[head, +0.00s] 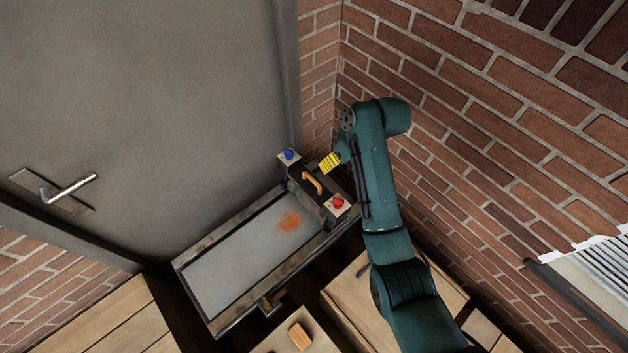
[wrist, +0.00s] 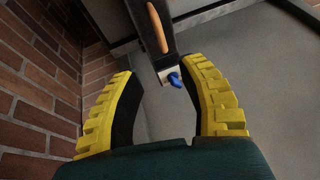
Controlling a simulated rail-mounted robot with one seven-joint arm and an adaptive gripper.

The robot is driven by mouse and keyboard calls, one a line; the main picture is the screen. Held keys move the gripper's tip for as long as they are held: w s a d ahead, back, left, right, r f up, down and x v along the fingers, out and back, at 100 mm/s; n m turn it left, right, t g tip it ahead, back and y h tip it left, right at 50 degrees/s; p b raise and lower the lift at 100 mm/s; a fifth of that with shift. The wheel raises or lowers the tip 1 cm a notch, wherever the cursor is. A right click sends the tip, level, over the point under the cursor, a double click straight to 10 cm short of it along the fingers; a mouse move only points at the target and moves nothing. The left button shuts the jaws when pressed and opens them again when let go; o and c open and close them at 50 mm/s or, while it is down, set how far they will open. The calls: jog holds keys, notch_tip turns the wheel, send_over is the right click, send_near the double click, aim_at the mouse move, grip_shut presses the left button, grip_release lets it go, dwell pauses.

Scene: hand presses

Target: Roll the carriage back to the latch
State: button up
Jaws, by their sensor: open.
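The press (head: 225,275) is a long dark frame with a flat grey bed. Its dark carriage (head: 318,196) spans the bed at the upper right end. The carriage has an orange handle (head: 312,182) on top, a blue knob (head: 288,155) at one end and a red knob (head: 338,202) at the other. My gripper (head: 328,163), with yellow ribbed fingers, is just behind the carriage on the wall side. In the wrist view my gripper (wrist: 160,72) is open and empty, with the orange handle (wrist: 157,28) and blue knob (wrist: 174,79) showing beyond the fingers. I cannot make out a latch.
Brick walls (head: 480,80) stand close behind and right of the press. A grey door (head: 150,100) with a lever handle (head: 68,190) is at the left. Wooden tops (head: 115,320) lie in front, one carrying an orange block (head: 300,336). An orange smear (head: 289,221) marks the bed.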

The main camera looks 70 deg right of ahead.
aim_at(314, 180)
jog(key=b+x, duration=0.2)
jog(key=x, duration=1.1)
jog(key=shift+f, duration=0.1)
jog(key=shift+o, duration=0.2)
grip_shut()
